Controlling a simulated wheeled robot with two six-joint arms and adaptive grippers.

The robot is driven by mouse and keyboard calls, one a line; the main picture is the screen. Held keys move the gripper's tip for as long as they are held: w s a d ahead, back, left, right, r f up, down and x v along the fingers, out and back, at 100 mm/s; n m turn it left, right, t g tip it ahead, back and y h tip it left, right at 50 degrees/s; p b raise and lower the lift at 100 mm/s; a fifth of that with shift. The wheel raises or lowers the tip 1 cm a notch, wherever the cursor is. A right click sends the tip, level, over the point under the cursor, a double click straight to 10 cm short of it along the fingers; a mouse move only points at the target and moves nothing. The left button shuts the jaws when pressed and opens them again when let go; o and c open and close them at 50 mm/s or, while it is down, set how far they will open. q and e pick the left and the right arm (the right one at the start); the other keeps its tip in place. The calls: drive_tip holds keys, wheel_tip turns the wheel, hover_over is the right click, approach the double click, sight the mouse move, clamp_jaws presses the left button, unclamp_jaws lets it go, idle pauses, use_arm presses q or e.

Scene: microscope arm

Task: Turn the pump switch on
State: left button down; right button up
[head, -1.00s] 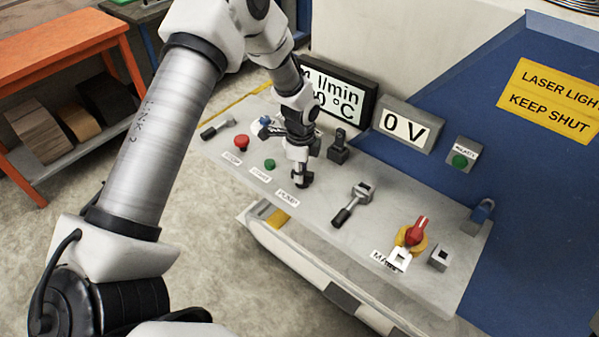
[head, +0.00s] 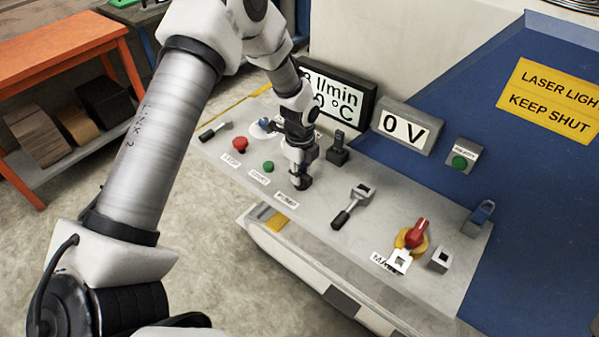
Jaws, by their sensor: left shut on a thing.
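My left gripper (head: 301,182) points down at the grey control panel (head: 385,220), just behind a white label (head: 286,199) that seems to read PUMP. It is shut on the pump switch, which its fingers and wrist hide almost wholly. How the switch is set cannot be seen. Behind it, a black display (head: 340,92) shows a flow reading in l/min, its first digit partly legible as 3, and a temperature in °C, partly hidden by my arm. My right gripper is not in view.
A red button (head: 240,144) and a green button (head: 268,166) lie left of the gripper. A black upright switch (head: 338,150) stands close behind.

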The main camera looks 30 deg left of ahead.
use_arm(q)
drive_tip(key=shift+s+f, duration=0.1)
drive_tip(key=shift+f, duration=0.05)
drive_tip(key=c, duration=1.2)
unclamp_jaws()
drive_tip(key=shift+d, duration=0.1)
drive_tip(key=shift+o, duration=1)
drive_tip(key=shift+d, duration=0.1)
wheel_tip(320, 180, up, 12)
